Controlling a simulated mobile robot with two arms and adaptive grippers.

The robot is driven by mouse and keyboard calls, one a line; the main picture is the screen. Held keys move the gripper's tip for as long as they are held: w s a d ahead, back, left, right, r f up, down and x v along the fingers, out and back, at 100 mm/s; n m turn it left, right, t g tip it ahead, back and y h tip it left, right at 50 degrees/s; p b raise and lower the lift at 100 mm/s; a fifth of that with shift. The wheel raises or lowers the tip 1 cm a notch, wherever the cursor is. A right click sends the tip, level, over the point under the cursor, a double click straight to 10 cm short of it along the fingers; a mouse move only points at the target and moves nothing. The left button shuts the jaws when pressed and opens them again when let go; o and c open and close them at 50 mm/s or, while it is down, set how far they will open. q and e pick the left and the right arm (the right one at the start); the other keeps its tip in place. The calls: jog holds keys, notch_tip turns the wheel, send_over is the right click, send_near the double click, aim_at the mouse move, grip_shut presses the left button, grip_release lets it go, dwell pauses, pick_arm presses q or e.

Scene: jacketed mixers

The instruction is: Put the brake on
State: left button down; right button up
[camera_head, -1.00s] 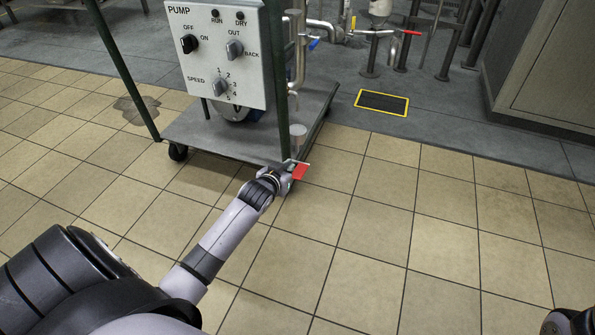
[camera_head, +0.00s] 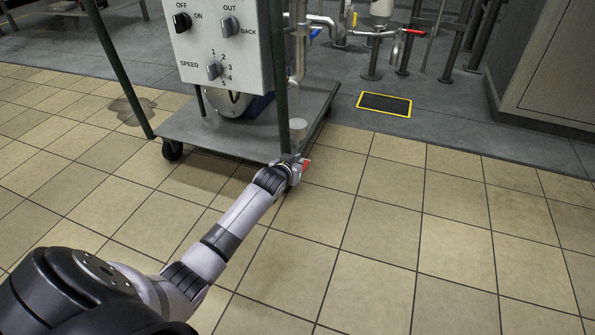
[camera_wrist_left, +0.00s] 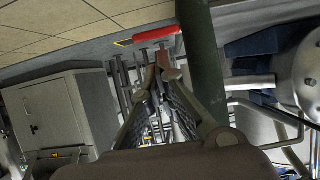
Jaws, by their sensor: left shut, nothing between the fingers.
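The brake is a red pedal (camera_head: 307,165) low at the front right corner of the pump cart (camera_head: 215,137). Most of it is hidden behind my left gripper (camera_head: 298,160) in the head view. In the left wrist view the red pedal (camera_wrist_left: 157,37) lies just beyond my left fingertips (camera_wrist_left: 158,66), beside the dark green post (camera_wrist_left: 200,60). The fingers are shut and hold nothing. I cannot tell whether they touch the pedal. My right gripper is out of view.
The cart carries a pump control box (camera_head: 222,45) with knobs and stands on black casters (camera_head: 172,150). Pipes with a red-handled valve (camera_head: 413,32) rise behind it. A yellow-edged floor grate (camera_head: 384,104) lies at the right. The tiled floor in front is clear.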

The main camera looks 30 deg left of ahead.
pick_arm(q)
jog(key=shift+f, duration=0.3)
jog(key=shift+s, duration=0.1)
jog(key=shift+s+d+f+t, duration=0.1)
jog(key=shift+f+t, duration=0.2)
jog(key=shift+s+f+t+b, duration=0.15)
jog(key=shift+f+t+b, duration=0.1)
jog(key=shift+t+b, duration=0.05)
jog(key=shift+f, duration=0.1)
jog(key=f+p, duration=0.1)
jog(key=f, duration=0.1)
jog(key=s+f, duration=0.1)
jog(key=f, duration=0.2)
jog(key=shift+d+p, duration=0.1)
jog(key=shift+p, duration=0.25)
jog(key=shift+s+f, duration=0.1)
dwell(0.7)
